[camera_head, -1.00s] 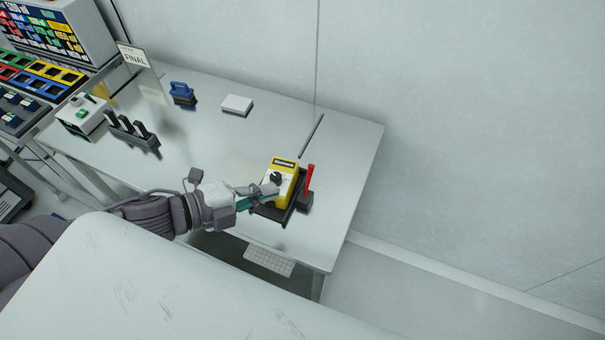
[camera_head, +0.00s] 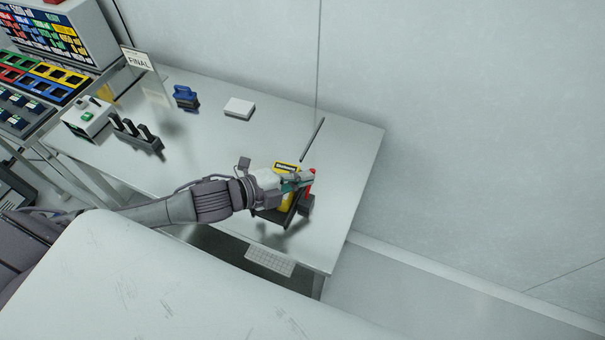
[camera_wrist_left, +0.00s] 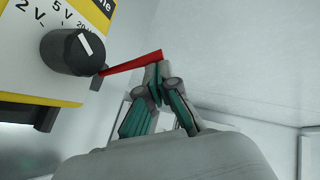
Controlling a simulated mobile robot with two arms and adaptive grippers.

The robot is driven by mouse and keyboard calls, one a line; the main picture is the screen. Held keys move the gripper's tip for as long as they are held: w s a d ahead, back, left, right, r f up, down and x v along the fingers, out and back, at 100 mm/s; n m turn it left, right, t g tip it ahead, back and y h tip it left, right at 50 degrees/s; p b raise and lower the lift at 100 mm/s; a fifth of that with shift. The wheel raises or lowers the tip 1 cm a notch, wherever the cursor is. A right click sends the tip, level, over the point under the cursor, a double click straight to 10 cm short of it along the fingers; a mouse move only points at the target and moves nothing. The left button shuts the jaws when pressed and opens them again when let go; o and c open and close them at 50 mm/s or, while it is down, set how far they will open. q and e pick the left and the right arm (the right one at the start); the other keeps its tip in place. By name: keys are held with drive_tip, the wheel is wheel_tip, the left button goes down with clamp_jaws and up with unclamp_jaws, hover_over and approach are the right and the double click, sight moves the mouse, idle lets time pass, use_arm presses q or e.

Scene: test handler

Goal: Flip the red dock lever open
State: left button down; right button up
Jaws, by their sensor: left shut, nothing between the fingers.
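The red dock lever (camera_head: 311,188) stands up from a dark block (camera_head: 306,206) at the right side of the black dock (camera_head: 270,216). A yellow meter (camera_head: 285,203) sits in the dock, partly hidden by my left arm. My left gripper (camera_head: 308,179) is shut and empty, with its fingertips at the lever's upper part. In the left wrist view the red lever (camera_wrist_left: 134,63) reaches from beside the meter's black knob (camera_wrist_left: 71,51) to the shut fingertips (camera_wrist_left: 157,78). I cannot tell whether they touch it. My right gripper is not in view.
A thin grey rod (camera_head: 312,140) lies behind the dock. A white box (camera_head: 239,107), a blue-handled item (camera_head: 186,97) and a dark rack (camera_head: 136,135) stand further left. The table's right edge is close beyond the lever, with bare tabletop (camera_head: 345,170) between.

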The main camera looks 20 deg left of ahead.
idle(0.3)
use_arm(q)
drive_tip(key=shift+w+r+p, duration=0.2)
drive_tip(key=shift+w+p, duration=0.45)
drive_tip(key=shift+w, duration=0.15)
drive_tip(key=shift+w+f, duration=0.4)
drive_tip(key=shift+w, duration=0.05)
drive_tip(key=shift+s, duration=0.15)
drive_tip(key=shift+s, duration=0.1)
